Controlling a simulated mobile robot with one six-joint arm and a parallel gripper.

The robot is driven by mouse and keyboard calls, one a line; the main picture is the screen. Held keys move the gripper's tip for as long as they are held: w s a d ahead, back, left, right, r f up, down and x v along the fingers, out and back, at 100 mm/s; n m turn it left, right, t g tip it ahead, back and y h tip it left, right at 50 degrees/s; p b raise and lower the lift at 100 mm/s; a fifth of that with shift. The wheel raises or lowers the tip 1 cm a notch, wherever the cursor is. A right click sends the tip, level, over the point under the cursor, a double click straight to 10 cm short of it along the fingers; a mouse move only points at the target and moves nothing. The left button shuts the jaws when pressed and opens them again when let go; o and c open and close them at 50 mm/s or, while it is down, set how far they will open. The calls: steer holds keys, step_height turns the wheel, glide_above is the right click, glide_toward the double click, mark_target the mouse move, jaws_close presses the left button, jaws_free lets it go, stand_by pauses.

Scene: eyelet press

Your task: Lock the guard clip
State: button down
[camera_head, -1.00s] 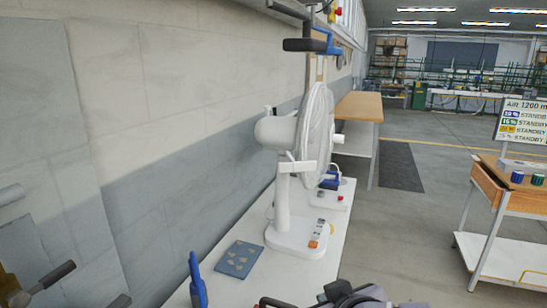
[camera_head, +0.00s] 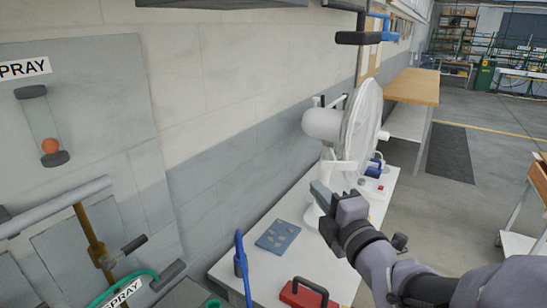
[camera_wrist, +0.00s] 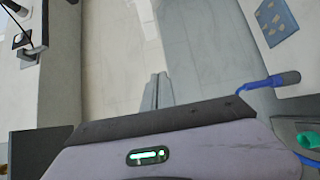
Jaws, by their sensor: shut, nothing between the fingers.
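The white desk fan (camera_head: 323,123) stands on the white bench, with its round wire guard (camera_head: 362,122) facing right. A white bar crosses low on the fan head. I cannot pick out the guard clip for certain; it is too small or hidden. My gripper (camera_head: 320,192) is shut and empty, in front of the fan's stand in the head view, and hides part of the stand and base. I cannot tell whether it touches the fan. In the wrist view the closed fingers (camera_wrist: 156,90) point away over a pale surface.
A blue plate (camera_head: 277,236) with pale pieces lies on the bench (camera_head: 232,271). A blue upright tool (camera_head: 241,262) and a red item with a dark handle (camera_head: 305,293) stand nearer. Pipes and a spray panel (camera_head: 70,120) are on the left wall. Blue and black handles (camera_head: 360,38) hang above.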

mark_target(340, 162)
steer(key=x, duration=0.9)
steer(key=d, duration=0.4)
steer(key=shift+s, duration=0.15)
steer(key=shift+d+b, duration=0.1)
steer(key=shift+b, duration=0.2)
